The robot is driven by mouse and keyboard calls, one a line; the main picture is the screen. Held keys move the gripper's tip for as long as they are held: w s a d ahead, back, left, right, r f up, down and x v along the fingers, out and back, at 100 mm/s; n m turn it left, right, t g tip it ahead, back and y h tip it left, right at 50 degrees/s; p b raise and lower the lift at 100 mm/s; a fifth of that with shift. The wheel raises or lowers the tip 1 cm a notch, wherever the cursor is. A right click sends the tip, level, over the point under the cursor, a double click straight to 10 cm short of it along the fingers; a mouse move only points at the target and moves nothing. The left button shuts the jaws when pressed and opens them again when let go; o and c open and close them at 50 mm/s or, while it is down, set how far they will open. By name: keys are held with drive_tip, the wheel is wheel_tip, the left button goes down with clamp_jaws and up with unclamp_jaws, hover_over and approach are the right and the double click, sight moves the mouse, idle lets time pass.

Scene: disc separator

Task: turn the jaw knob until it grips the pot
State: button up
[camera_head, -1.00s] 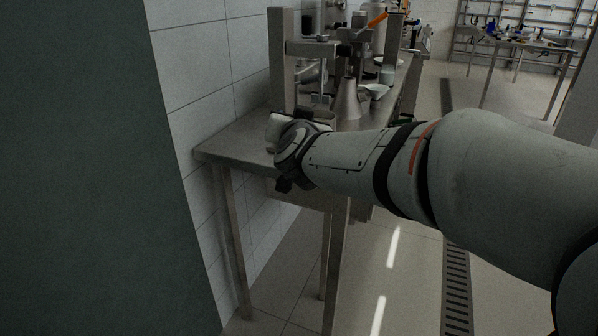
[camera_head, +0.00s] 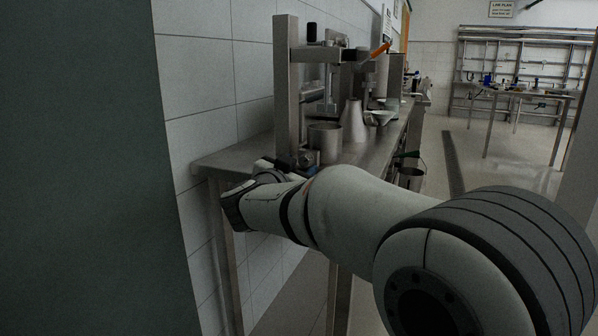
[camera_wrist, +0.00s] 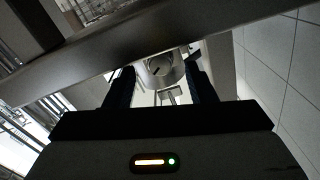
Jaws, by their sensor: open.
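A metal pot (camera_head: 325,143) stands upright on the table at the foot of a tall metal column in the head view. A small round knob (camera_head: 308,158) sits low in front of it. The jaws at the pot are not clearly visible. In the head view my wrist is at the table's near edge, and my fingers are hidden or too small to tell.
The tall column (camera_head: 286,90) with its arm and press parts rises beside the pot. A cone-shaped metal vessel (camera_head: 353,122) stands behind the pot. A metal bar (camera_wrist: 150,45) crosses the wrist view close to the fingers. The tiled wall (camera_head: 200,110) is close on the left.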

sight(305, 161)
drive_tip(key=shift+x, duration=1.05)
drive_tip(key=c, duration=1)
drive_tip(key=shift+r, duration=0.1)
drive_tip(key=shift+o, duration=0.2)
drive_tip(key=shift+r+p, duration=0.1)
drive_tip(key=shift+p, duration=0.45)
